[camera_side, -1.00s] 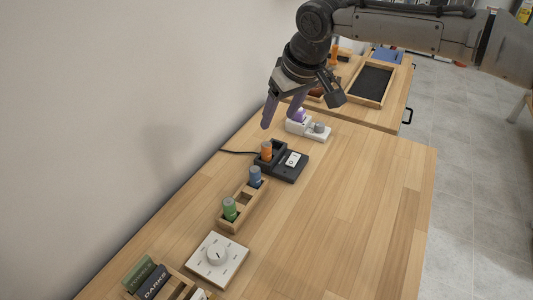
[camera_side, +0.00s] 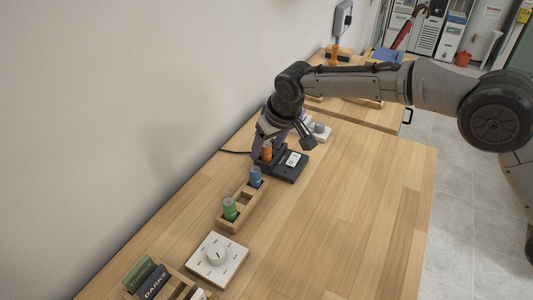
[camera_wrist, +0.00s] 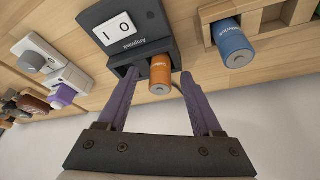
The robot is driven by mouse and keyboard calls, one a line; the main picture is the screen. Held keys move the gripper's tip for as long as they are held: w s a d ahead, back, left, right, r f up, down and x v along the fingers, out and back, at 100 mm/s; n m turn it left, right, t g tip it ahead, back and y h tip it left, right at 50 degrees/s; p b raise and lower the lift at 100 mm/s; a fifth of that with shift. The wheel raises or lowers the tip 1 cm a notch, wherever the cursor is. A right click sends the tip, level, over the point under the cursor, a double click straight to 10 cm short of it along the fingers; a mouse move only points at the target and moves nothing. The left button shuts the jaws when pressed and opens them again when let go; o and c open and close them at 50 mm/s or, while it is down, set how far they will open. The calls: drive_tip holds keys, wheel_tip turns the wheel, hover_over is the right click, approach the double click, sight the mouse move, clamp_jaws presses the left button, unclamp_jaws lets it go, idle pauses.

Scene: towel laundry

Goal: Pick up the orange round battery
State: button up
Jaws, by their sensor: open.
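The orange round battery (camera_side: 267,151) stands in the dark charger-like base (camera_side: 287,168) near the wall. In the wrist view the orange battery (camera_wrist: 160,75) sits in a slot of that base (camera_wrist: 153,30), between the two purple fingers. My gripper (camera_wrist: 157,85) is open, with one finger on each side of the battery and gaps visible. In the side view my gripper (camera_side: 262,146) is down at the battery and partly hides it.
A wooden holder (camera_side: 238,212) with a blue battery (camera_side: 255,176) and a green battery (camera_side: 229,209) stands nearby. A white dial box (camera_side: 217,260) lies in front. A white device (camera_side: 319,132) is behind. The table's right side is clear.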

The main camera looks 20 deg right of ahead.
drive_tip(key=shift+w+f, duration=0.15)
drive_tip(key=shift+f, duration=0.1)
clamp_jaws()
drive_tip(key=shift+r, duration=0.1)
idle(0.3)
